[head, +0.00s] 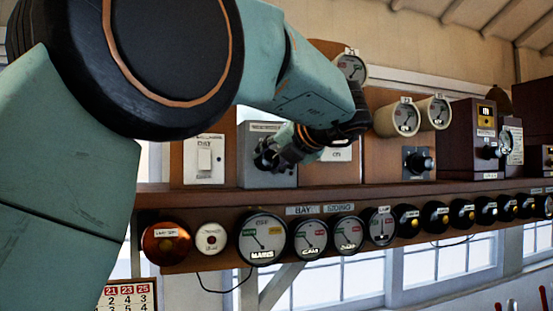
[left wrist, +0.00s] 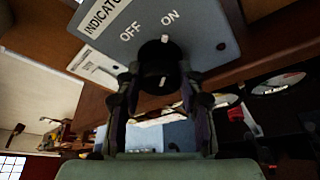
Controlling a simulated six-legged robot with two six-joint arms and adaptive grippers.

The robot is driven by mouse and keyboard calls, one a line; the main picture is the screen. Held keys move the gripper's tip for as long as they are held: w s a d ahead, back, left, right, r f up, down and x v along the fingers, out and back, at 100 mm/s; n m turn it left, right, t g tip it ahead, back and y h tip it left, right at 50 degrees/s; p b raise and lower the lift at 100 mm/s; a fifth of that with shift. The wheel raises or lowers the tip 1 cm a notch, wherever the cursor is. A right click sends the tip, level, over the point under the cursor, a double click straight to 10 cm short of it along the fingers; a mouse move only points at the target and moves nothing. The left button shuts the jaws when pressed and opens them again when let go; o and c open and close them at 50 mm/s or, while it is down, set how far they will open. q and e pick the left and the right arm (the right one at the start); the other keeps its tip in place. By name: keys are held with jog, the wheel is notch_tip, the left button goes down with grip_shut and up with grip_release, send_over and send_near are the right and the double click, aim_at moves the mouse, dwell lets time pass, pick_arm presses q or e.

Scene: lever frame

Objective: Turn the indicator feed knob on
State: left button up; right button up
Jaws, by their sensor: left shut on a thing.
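The indicator feed knob (left wrist: 160,58) is black and round on a grey panel (left wrist: 205,28) lettered INDICATOR, OFF and ON. A white mark on the knob's rim is on the side toward the ON lettering; a second white mark shows at its near end. My left gripper (left wrist: 157,82) is shut on the knob, one finger on each side. In the head view the grey panel (head: 255,178) stands on the wooden shelf, and my left gripper (head: 268,158) is in front of it, hiding the knob. My right gripper is not in view.
Left of the panel is a white switch (head: 204,160) on a wooden board. To the right, another black knob (head: 418,162) sits on a grey plate. Round dials (head: 262,239) and several black instruments line the shelf's front. My left arm covers the upper left.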

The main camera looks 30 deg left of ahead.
pick_arm(q)
jog(key=shift+f, duration=0.35)
jog(key=o, duration=1.2)
jog(key=shift+s+r, duration=0.1)
jog(key=shift+r, duration=0.2)
jog(key=shift+d+r, duration=0.1)
jog(key=shift+d, duration=0.15)
jog(key=v, duration=0.6)
jog(key=shift+s+d, duration=0.15)
jog(key=shift+d, duration=0.1)
jog(key=shift+s+d+r, duration=0.1)
jog(key=shift+s+d, duration=0.05)
jog(key=shift+d, duration=0.05)
